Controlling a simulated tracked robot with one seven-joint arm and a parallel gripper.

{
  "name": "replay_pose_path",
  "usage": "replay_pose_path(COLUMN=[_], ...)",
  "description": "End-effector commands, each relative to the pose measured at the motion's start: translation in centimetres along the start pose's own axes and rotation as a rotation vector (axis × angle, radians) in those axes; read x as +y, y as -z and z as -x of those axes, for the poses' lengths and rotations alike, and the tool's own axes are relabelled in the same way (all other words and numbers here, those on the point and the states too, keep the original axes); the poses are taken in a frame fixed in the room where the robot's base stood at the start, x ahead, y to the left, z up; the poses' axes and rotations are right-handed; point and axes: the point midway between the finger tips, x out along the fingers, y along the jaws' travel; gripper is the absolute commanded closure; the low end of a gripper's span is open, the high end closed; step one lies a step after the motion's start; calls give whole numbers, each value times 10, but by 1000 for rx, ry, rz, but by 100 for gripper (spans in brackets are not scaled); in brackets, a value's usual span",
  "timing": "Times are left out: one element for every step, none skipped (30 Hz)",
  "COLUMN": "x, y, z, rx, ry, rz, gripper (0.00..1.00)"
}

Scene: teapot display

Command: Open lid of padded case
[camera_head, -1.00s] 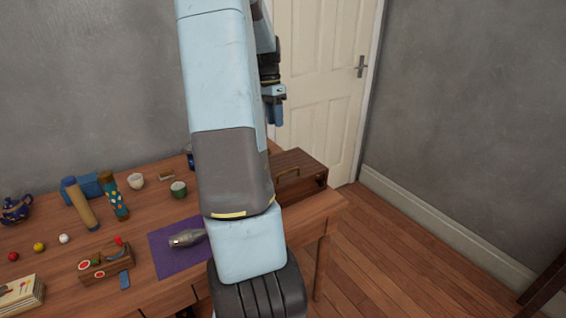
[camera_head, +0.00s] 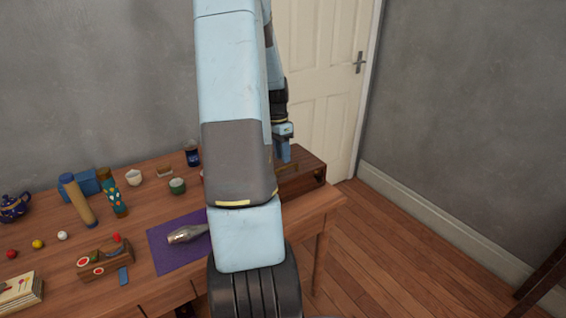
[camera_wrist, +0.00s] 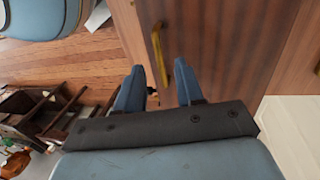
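The case, a brown wooden box (camera_head: 308,172), sits at the table's right back corner, partly hidden by my arm in the head view. Its lid looks closed. A brass handle shows on it, mostly behind my gripper (camera_head: 284,155), which points down over the box. In the wrist view the wooden surface (camera_wrist: 225,35) fills the upper middle. A brass handle (camera_wrist: 157,50) lies by the fingertips of my gripper (camera_wrist: 157,75). The two blue fingers are apart with nothing held between them. I cannot tell whether they touch the handle.
The wooden table (camera_head: 140,208) holds a purple mat (camera_head: 165,255) with a metallic item (camera_head: 186,234), a green cup (camera_head: 177,186), a white cup (camera_head: 134,177), tubes, small balls and a dark teapot (camera_head: 14,206) at left. A white door (camera_head: 320,80) stands behind the case.

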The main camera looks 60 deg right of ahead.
Motion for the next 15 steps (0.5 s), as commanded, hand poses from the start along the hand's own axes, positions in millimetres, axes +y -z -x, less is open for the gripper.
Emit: replay_pose_path(x=[1, 1, 0, 0, 0, 0, 0, 0, 0, 0, 0, 0, 0, 0, 0], y=[0, 0, 0, 0, 0, 0, 0, 0, 0, 0, 0, 0, 0, 0, 0], z=[-8, -12, -17, -20, -23, -26, -28, -30, -31, -32, -33, -33, -34, -34, -34], rx=[-2, -2, -2, -1, -1, -1, -1, -1, 0, 0, 0, 0, 0, 0, 0], ry=[-2, -2, -2, -1, -1, -1, -1, -1, 0, 0, 1, 1, 1, 1, 1], rz=[-1, 0, 0, 0, 0, 0, 0, 0, 0, 0, 0, 0, 0, 0, 0], gripper=[63, 63, 63, 63, 63, 63, 63, 63, 63, 63, 63, 63, 63, 63, 63])
